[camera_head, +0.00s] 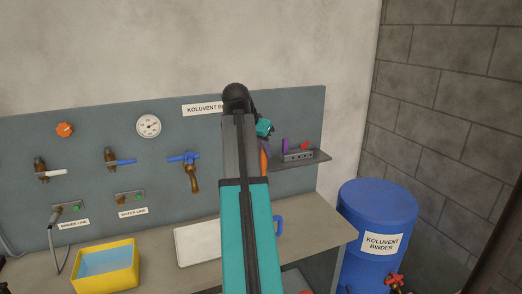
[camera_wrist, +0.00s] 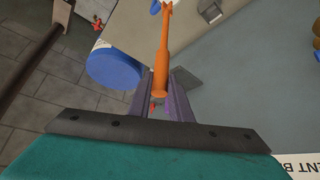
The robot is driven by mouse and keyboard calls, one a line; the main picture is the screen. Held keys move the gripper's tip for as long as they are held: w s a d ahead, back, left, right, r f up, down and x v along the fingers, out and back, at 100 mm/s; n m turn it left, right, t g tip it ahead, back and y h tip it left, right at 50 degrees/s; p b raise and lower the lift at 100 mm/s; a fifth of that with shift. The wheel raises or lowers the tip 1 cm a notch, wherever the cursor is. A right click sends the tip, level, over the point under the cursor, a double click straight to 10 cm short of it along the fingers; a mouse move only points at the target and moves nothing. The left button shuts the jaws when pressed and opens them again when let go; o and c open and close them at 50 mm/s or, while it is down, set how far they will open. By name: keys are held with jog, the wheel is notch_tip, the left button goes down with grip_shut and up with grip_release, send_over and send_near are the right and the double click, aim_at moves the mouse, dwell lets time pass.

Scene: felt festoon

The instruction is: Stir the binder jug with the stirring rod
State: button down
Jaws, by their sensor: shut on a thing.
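The orange stirring rod (camera_wrist: 161,62) is between the fingers of my gripper (camera_wrist: 161,84) in the wrist view, and the gripper is shut on it. In the head view, a short piece of the rod (camera_head: 263,161) shows beside my arm, below the teal wrist (camera_head: 264,128). A blue handle (camera_head: 278,226), probably the binder jug's, shows on the bench just right of my arm; the rest is hidden behind the arm. In the wrist view, a small blue part (camera_wrist: 212,13) shows near the rod's far end.
A white board (camera_head: 196,243) and yellow tub (camera_head: 105,290) occupy the bench. A blue binder drum (camera_head: 375,205) stands right of it.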

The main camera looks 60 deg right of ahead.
aim_at(262, 158)
jog(key=shift+f, duration=0.2)
jog(key=shift+f+b, duration=1.4)
jog(key=shift+f, duration=0.5)
jog(key=shift+f+b, duration=2.15)
jog(key=shift+f, duration=4.05)
jog(key=shift+s+d, duration=0.25)
jog(key=shift+d, duration=0.15)
jog(key=shift+w, duration=0.1)
jog(key=shift+w+a, duration=0.1)
jog(key=shift+w, duration=0.55)
jog(key=shift+a, duration=0.1)
